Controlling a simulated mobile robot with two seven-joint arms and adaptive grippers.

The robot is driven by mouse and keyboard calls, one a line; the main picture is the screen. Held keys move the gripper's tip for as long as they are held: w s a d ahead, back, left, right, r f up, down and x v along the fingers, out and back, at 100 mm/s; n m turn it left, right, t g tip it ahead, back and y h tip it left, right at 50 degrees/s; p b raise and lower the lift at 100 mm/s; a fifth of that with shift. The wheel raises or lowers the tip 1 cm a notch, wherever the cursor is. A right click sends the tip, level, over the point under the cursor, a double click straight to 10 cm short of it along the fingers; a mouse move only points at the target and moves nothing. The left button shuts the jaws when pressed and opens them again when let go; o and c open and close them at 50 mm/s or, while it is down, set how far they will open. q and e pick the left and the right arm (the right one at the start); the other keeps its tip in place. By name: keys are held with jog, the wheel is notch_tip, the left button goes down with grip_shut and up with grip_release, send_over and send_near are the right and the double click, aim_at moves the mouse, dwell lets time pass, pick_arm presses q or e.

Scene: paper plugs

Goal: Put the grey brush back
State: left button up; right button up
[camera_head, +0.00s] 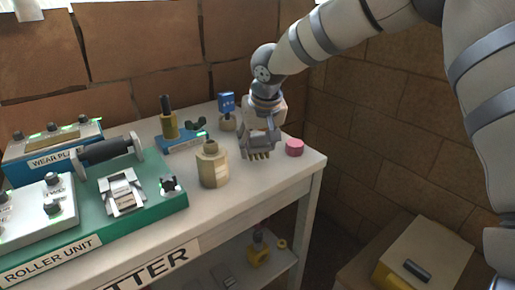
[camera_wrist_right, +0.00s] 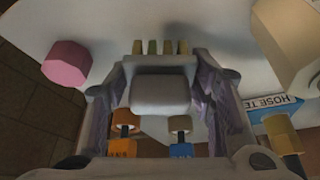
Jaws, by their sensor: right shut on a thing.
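My right gripper (camera_head: 258,143) is shut on the grey brush (camera_wrist_right: 160,86), gripping its grey block from both sides. The brush's pale yellow bristles (camera_head: 258,156) point down toward the white table top, and they also show at the top of the right wrist view. I cannot tell whether the bristles touch the table. Two small stands, one with an orange label (camera_wrist_right: 121,147) and one with a blue label (camera_wrist_right: 181,150), show beyond the brush in the wrist view. In the head view the blue sign (camera_head: 227,103) stands just left of my gripper. My left gripper is not in view.
A pink piece (camera_head: 295,147) sits right of the brush, near the table's right edge. A beige cylinder (camera_head: 212,165) stands left of it. The blue hose block (camera_head: 185,143) and green roller unit (camera_head: 150,212) are farther left. A brick wall (camera_head: 130,50) is behind.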

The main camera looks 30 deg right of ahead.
jog(key=shift+f, duration=0.6)
jog(key=shift+f, duration=0.15)
jog(key=o, duration=1)
jog(key=shift+o, duration=0.2)
jog(key=shift+a+r, duration=0.1)
jog(key=shift+r, duration=0.25)
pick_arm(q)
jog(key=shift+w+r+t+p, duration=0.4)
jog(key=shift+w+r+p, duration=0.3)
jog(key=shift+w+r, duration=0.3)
pick_arm(e)
jog(key=v, duration=1.1)
jog(key=shift+s+r, duration=0.25)
